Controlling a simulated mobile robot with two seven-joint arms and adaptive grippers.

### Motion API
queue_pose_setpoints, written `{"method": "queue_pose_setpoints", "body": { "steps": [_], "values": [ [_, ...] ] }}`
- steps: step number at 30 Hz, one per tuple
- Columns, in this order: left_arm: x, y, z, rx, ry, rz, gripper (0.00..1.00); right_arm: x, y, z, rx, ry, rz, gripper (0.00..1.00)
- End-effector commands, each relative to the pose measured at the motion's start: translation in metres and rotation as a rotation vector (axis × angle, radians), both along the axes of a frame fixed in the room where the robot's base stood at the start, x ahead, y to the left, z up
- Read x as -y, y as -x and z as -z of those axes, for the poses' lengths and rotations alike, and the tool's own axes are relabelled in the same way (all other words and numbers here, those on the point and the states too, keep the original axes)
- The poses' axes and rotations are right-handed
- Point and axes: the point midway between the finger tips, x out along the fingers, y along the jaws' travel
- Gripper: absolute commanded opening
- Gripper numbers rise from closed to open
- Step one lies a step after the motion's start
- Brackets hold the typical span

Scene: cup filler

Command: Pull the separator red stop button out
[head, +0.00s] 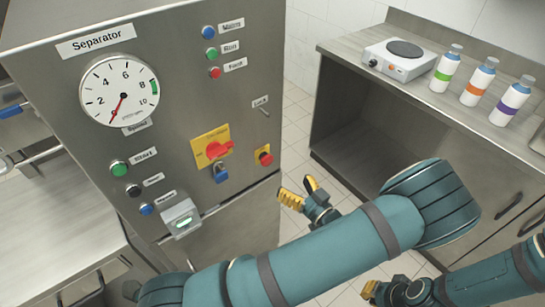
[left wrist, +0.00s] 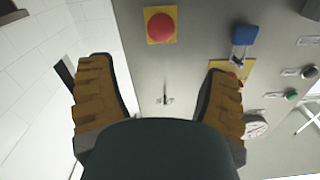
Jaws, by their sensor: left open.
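The separator's red stop button (head: 264,156) sits on a small yellow plate low at the right edge of the steel panel. It also shows in the left wrist view (left wrist: 161,26), at the top middle, round and red on a yellow square. My left gripper (head: 300,190) is open and empty, below and to the right of the button in the head view. In the left wrist view its two yellow fingers (left wrist: 162,72) stand wide apart, with the button beyond them and not touched. My right gripper (head: 372,291) is at the bottom edge, partly cut off; its opening cannot be made out.
Left of the stop button are a red rotary switch on a yellow plate (head: 211,147) and a blue padlock-like part (head: 221,172). The lock switch (head: 264,112) is above. A counter with a hotplate (head: 401,59) and bottles (head: 446,69) stands at right; open floor lies between.

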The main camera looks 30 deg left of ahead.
Motion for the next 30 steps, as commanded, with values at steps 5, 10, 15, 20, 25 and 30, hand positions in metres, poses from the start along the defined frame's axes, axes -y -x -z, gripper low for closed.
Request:
{"method": "queue_pose_setpoints", "body": {
  "steps": [5, 10, 15, 20, 25, 30],
  "values": [
    [-0.029, -0.011, 0.001, -0.001, -0.001, -0.003, 0.78, 0.0, 0.0, 0.003, 0.001, 0.0, 0.0, 0.0],
    [-0.06, -0.024, 0.001, -0.001, 0.001, -0.002, 0.78, 0.0, -0.001, 0.006, 0.003, 0.0, 0.001, 0.0],
    [-0.089, -0.036, 0.001, -0.001, 0.001, -0.002, 0.78, 0.0, -0.002, 0.008, 0.004, 0.001, 0.0, 0.0],
    [-0.108, -0.044, 0.001, -0.002, 0.002, -0.001, 0.78, 0.0, -0.002, 0.01, 0.005, 0.001, 0.001, 0.0],
    [-0.117, -0.048, 0.001, -0.003, 0.002, 0.0, 0.78, 0.0, -0.002, 0.01, 0.005, 0.001, 0.001, 0.0],
    [-0.119, -0.049, 0.001, -0.003, 0.002, 0.001, 0.78, 0.0, -0.002, 0.01, 0.005, 0.001, 0.001, 0.0]
  ]
}}
